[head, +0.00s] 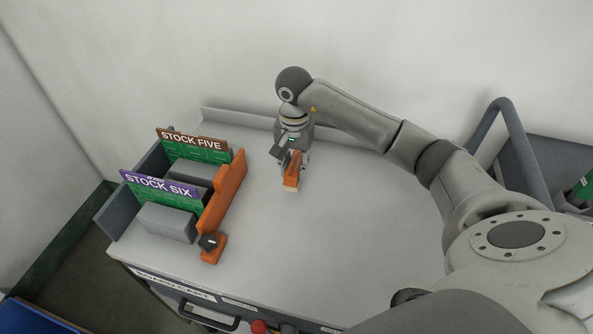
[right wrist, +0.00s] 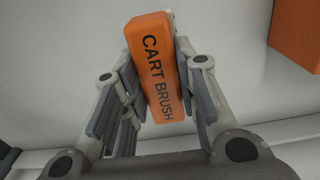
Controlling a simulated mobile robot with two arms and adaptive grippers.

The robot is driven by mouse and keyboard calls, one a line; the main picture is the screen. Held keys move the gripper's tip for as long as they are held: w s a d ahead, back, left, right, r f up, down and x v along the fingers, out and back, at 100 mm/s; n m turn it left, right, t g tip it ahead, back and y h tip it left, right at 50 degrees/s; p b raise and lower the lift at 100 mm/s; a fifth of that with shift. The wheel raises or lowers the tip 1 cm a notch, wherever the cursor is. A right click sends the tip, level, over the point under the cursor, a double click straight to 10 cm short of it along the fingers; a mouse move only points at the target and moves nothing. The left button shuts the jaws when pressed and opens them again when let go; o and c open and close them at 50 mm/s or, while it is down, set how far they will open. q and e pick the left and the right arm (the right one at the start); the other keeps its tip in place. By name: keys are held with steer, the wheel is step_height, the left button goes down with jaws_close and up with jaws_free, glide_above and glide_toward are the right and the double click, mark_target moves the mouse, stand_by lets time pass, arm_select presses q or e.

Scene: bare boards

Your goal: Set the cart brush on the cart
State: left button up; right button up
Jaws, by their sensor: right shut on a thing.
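The cart brush (head: 291,171) is an orange block with dark lettering and a pale strip at its lower end. My right gripper (head: 293,158) is shut on it and holds it upright at the pale cart top (head: 345,215), right of the stock boards. I cannot tell whether the brush's lower end touches the cart top. In the right wrist view the brush (right wrist: 156,65) sits between the fingers with CART BRUSH readable. My left gripper is not in view.
The STOCK FIVE board (head: 192,148) and STOCK SIX board (head: 160,190) stand at the cart's left with grey blocks. An orange holder (head: 224,197) and a small orange tool (head: 212,248) are beside them. The cart top's middle is clear. A dark railed trolley (head: 510,150) stands right.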

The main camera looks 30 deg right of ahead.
mark_target(296, 172)
steer(key=shift+w+d+f, duration=0.1)
steer(key=shift+d+f, duration=0.15)
steer(key=shift+f, duration=0.1)
step_height(296, 172, down, 3)
steer(key=shift+w+d+f+p, duration=0.1)
steer(key=shift+d+p, duration=0.05)
steer(key=shift+p, duration=0.6)
steer(key=shift+f, duration=0.15)
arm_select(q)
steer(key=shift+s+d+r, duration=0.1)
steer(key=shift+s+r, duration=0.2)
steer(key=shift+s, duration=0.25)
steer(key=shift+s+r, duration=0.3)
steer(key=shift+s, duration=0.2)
arm_select(e)
steer(key=shift+f, duration=0.1)
steer(key=o, duration=0.6)
steer(key=shift+f, duration=0.1)
steer(key=o, duration=0.5)
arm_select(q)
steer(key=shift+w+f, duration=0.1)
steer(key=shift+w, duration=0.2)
